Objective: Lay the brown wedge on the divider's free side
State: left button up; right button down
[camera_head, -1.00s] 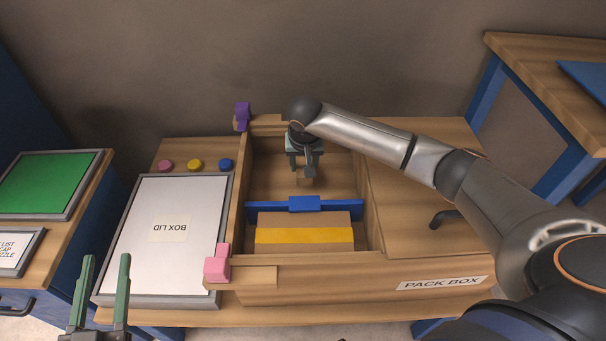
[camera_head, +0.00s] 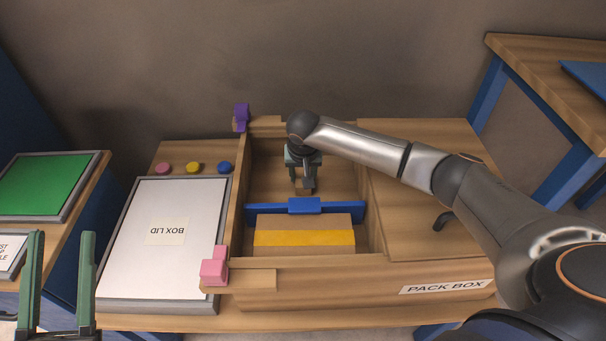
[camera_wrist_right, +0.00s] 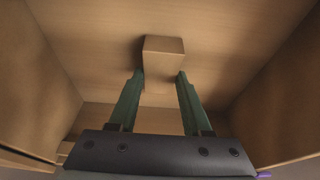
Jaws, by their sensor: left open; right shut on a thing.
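The blue divider (camera_head: 340,208) stands across the inside of the pack box (camera_head: 372,232). Its near side holds a brown block with a yellow band (camera_head: 304,238). Its far side shows bare box floor (camera_head: 265,180). My right gripper (camera_head: 304,182) reaches down into that far side, shut on the small brown wedge (camera_wrist_right: 163,58). In the head view the wedge is mostly hidden by the gripper, just behind the divider; I cannot tell whether it touches the floor. My left gripper (camera_head: 61,238) is open and empty at the lower left.
The box lid (camera_head: 190,265) lies flat left of the box. A pink latch (camera_head: 214,270) and a purple latch (camera_head: 241,116) sit at the box's left corners. Pink, yellow and blue buttons (camera_head: 194,168) lie behind the lid. The box walls stand close around my right gripper.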

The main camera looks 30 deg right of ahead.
pick_arm(q)
jog(key=shift+w+f, duration=0.1)
jog(key=shift+f, duration=0.05)
pick_arm(e)
jog(key=shift+c, duration=1.7)
grip_release()
jog(key=shift+f, duration=0.1)
pick_arm(q)
jog(key=shift+w+f, duration=0.1)
jog(key=shift+f, duration=0.1)
pick_arm(e)
jog(key=shift+r, duration=0.35)
jog(key=p+v, duration=0.2)
jog(key=v, duration=0.4)
pick_arm(q)
notch_tip(320, 180, down, 22)
jog(key=a+n+g+y+p, duration=0.1)
jog(key=n+g+y+p, duration=0.1)
jog(key=n+g+y, duration=0.3)
jog(key=shift+w+a+g+y, duration=0.2)
jog(key=shift+g+y, duration=0.5)
jog(key=shift+g, duration=1.2)
pick_arm(e)
jog(key=shift+v, duration=2.8)
jog(key=shift+s+a, duration=0.1)
